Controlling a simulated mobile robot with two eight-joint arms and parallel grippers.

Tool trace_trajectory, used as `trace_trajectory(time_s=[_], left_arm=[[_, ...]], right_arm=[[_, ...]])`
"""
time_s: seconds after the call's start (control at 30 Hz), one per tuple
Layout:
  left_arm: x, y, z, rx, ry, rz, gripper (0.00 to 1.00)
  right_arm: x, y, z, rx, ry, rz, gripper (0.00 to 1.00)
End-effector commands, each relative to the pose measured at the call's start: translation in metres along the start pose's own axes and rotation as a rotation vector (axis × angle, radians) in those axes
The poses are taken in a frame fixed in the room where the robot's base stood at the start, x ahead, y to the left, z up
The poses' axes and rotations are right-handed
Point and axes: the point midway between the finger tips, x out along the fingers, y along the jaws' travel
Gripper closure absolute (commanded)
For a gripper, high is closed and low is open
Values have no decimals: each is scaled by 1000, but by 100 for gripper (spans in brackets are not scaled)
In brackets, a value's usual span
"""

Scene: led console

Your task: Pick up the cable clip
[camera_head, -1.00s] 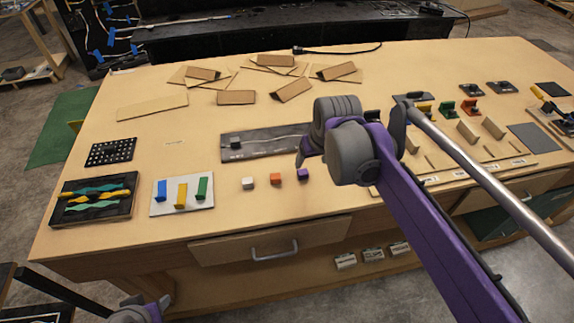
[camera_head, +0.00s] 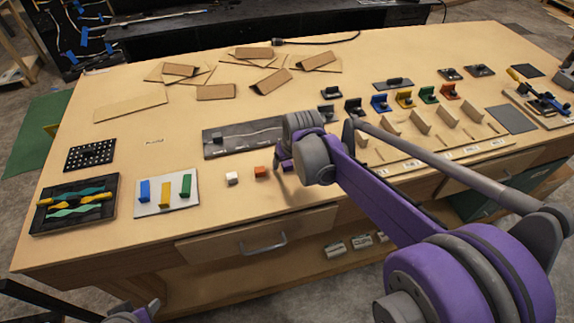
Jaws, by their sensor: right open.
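No single piece is plainly marked as the cable clip. Small blocks lie near the table's front edge: a white one (camera_head: 232,178), an orange one (camera_head: 260,172) and a purple one (camera_head: 287,166). My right gripper (camera_head: 283,173) is open at the purple block and partly covers it; contact cannot be told. Further right stand clip-like pieces on dark bases, among them blue (camera_head: 380,103), yellow (camera_head: 404,98), green (camera_head: 428,94) and orange (camera_head: 449,91). My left gripper (camera_head: 139,310) shows only in part at the bottom edge, away from the table top; its opening is unclear.
A dark board with a pale cable (camera_head: 250,134) lies just behind the blocks. A white plate (camera_head: 152,208) with coloured bars and a black tray (camera_head: 109,217) are at left. Cardboard pieces (camera_head: 215,92) lie at the back. A drawer handle (camera_head: 264,246) sticks out in front.

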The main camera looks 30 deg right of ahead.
Motion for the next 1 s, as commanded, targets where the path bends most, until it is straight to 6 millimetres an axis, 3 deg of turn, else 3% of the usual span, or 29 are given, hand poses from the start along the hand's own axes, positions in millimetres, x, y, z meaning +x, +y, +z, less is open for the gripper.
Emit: trace_trajectory(time_s=[0.27,0.67,1.0], left_arm=[[0,0,0,0,0,0,50],[0,0,0,0,0,0,50],[0,0,0,0,0,0,50]], right_arm=[[3,0,0,0,0,0,28],[3,0,0,0,0,0,100],[2,0,0,0,0,0,100]])
